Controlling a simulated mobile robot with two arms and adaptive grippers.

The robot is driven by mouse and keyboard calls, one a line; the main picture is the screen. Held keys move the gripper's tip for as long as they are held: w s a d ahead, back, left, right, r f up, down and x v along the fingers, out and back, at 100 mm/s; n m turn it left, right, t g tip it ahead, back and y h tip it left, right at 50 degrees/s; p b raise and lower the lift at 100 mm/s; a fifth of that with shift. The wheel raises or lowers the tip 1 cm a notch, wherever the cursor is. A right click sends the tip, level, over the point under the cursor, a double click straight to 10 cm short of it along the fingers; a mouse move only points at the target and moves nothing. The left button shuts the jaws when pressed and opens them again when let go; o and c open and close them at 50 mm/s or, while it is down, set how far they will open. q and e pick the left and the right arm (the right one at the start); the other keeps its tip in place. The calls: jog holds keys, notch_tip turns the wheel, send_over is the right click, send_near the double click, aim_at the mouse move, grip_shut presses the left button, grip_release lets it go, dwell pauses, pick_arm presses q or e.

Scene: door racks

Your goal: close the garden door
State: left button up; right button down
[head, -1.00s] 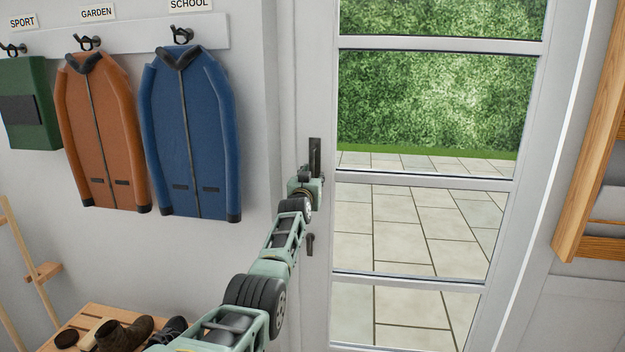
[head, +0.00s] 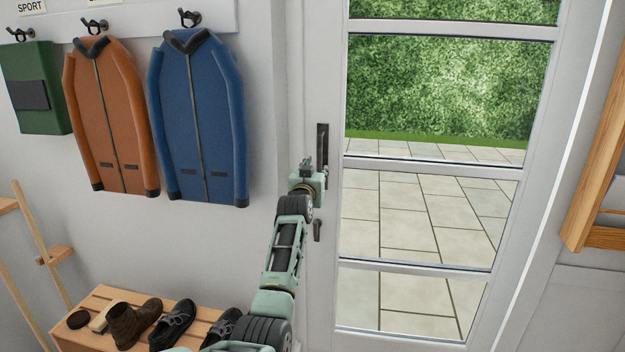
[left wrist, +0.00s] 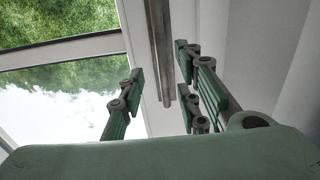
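The garden door is a white frame with glass panes (head: 436,168); hedge and paving show through it. It looks shut or nearly shut; I cannot tell whether it is latched. A dark upright handle (head: 322,143) is on its left side, with a small dark fitting (head: 317,230) below. My left gripper (head: 306,165) is just left of the handle. In the left wrist view its fingers (left wrist: 158,68) are spread apart, with the grey handle bar (left wrist: 160,38) showing between them; contact is not clear. My right gripper is not in view.
An orange jacket (head: 108,115) and a blue jacket (head: 200,120) hang left of the door beside a green bag (head: 35,88). A wooden bench (head: 85,333) with shoes stands below them. A wooden rack (head: 598,150) is at the right.

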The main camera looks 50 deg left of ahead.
pick_arm(q)
jog(key=shift+v, duration=2.7)
